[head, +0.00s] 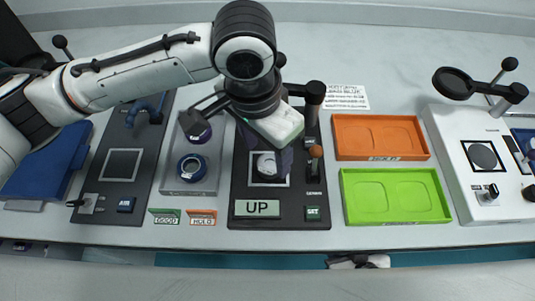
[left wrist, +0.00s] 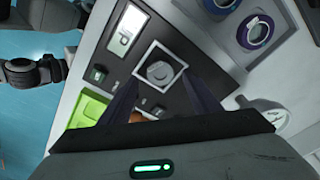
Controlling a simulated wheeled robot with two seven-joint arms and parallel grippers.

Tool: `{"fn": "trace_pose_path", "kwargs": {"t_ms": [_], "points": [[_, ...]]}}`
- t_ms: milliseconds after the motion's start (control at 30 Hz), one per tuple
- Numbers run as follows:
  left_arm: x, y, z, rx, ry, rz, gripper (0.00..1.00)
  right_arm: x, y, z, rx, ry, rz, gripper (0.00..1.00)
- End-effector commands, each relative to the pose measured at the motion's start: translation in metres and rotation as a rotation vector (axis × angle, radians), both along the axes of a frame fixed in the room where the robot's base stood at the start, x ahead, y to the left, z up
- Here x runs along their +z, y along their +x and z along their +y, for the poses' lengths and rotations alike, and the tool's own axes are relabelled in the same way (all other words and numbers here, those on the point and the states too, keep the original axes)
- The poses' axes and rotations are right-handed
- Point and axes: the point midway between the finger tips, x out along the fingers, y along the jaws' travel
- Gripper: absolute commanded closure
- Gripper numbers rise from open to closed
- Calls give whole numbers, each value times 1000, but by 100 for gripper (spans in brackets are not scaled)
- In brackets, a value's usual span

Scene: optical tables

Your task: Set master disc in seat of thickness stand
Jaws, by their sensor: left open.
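The thickness stand (head: 240,200) is a dark plate with an UP display, a SET button, a post and an orange-knobbed lever. A pale grey round piece (head: 266,164) lies inside the white square frame at its seat; it also shows in the left wrist view (left wrist: 160,72). It looks like the master disc, but I cannot tell how fully it is seated. My left gripper (head: 268,158) is right above it, pointing down. Its fingers are apart on either side of the disc in the left wrist view (left wrist: 160,84).
Orange (head: 425,157) and green (head: 346,213) trays lie to the right. GOOD and HOLD signs (head: 183,217) stand in front. The stand's post (head: 313,110) is close to my left gripper.

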Motion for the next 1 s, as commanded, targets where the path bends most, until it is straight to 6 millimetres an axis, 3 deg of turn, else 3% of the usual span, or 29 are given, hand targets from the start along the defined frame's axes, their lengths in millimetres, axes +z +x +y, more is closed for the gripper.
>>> {"fn": "trace_pose_path", "kwargs": {"t_ms": [200,400,1000], "points": [[51,-3,3,-1,-2,-5,43,3,-2,-2,-4,-1,5,72],[78,-6,6,1,-1,-2,43,2,-4,-3,-6,-2,10,72],[86,-7,7,0,1,-1,43,5,-2,-4,-6,-1,3,72]]}}
